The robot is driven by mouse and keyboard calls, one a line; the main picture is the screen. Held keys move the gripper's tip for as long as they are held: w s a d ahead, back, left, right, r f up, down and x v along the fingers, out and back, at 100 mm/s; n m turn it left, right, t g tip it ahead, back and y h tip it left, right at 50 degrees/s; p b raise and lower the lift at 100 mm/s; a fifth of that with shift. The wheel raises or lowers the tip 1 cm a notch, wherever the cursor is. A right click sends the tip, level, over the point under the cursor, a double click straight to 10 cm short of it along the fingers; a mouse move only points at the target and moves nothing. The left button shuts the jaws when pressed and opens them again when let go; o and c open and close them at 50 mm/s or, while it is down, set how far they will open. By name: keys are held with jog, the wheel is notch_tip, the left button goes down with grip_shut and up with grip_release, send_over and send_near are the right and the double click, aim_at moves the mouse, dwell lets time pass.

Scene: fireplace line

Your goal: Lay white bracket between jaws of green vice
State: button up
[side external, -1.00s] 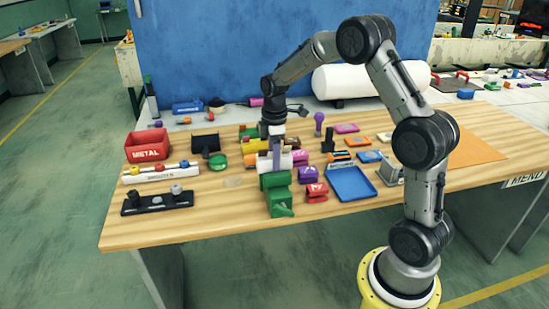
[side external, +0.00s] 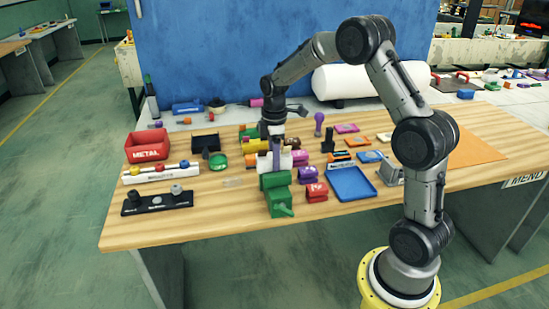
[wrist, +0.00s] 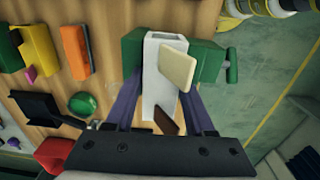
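The white bracket (wrist: 160,85) is a pale block in the wrist view, with its far end between the green parts of the vice (wrist: 208,62). My gripper (wrist: 163,88) has its purple fingers on both sides of the bracket and appears shut on it. In the side view the bracket (side external: 286,160) sits at the upper end of the green vice (side external: 278,202), under my gripper (side external: 276,162). I cannot tell whether the bracket rests on the vice. A cream plate (wrist: 177,68) and a brown piece overlap the bracket in the wrist view.
Purple and red blocks (side external: 316,192) and a blue tray (side external: 350,183) stand right of the vice. A black rack (side external: 158,201) and the red METAL bin (side external: 147,144) are to the left. Bare wood lies between the rack and vice.

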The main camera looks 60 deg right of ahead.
jog(key=o, duration=0.5)
jog(key=f, duration=0.3)
jog(key=shift+s+a, duration=0.3)
jog(key=shift+w+d+r, duration=0.15)
jog(key=shift+r, duration=2.6)
jog(key=shift+r, duration=0.1)
